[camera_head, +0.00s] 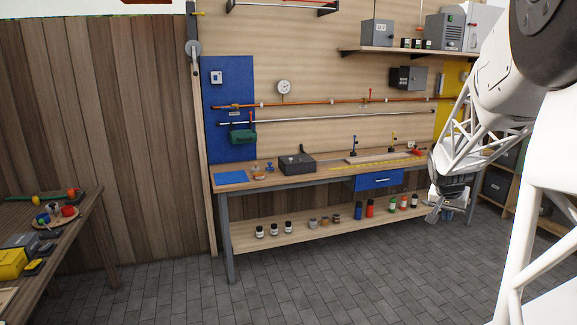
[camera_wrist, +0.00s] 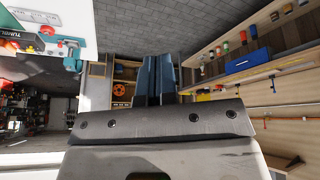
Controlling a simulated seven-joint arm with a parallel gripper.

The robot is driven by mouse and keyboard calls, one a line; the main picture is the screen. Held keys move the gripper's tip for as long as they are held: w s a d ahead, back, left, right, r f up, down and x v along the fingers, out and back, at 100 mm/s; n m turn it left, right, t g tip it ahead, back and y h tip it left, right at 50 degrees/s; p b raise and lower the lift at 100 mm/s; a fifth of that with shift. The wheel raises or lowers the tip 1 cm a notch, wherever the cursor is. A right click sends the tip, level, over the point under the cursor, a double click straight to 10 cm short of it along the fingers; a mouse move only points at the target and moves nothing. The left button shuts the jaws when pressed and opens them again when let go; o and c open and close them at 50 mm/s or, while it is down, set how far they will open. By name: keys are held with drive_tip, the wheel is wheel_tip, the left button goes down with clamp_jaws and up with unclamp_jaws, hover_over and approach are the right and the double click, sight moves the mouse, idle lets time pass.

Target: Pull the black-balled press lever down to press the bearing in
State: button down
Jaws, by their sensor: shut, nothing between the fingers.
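I cannot make out the black-balled press lever or a bearing for certain in either view. My gripper (camera_head: 432,214) hangs at the right of the head view, in front of the right end of the workbench (camera_head: 238,184) and below its top. In the wrist view its two blue-grey fingers (camera_wrist: 157,78) are together, with nothing visible between them. It is apart from everything on the bench.
A dark grey box (camera_head: 297,163), a blue mat (camera_head: 230,178) and two small upright posts stand on the bench. A blue drawer (camera_head: 378,180) hangs beneath. Bottles line the lower shelf (camera_head: 285,239). A side table (camera_head: 80,218) stands left. The tiled floor between is clear.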

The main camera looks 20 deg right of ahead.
drive_tip(key=s+a+r+n+t+y, duration=0.1)
drive_tip(key=s+a+r+n, duration=0.15)
drive_tip(key=a, duration=1.15)
drive_tip(key=s+a+r+n+y, duration=0.1)
drive_tip(key=s+a+n, duration=0.15)
drive_tip(key=a, duration=1.15)
drive_tip(key=s+a+f+n+y, duration=0.2)
drive_tip(key=s+a+n, duration=0.4)
drive_tip(key=s+a, duration=1)
drive_tip(key=a, duration=0.4)
drive_tip(key=shift+s+a+f+y, duration=0.3)
drive_tip(key=shift+f, duration=0.05)
drive_tip(key=shift+w, duration=0.1)
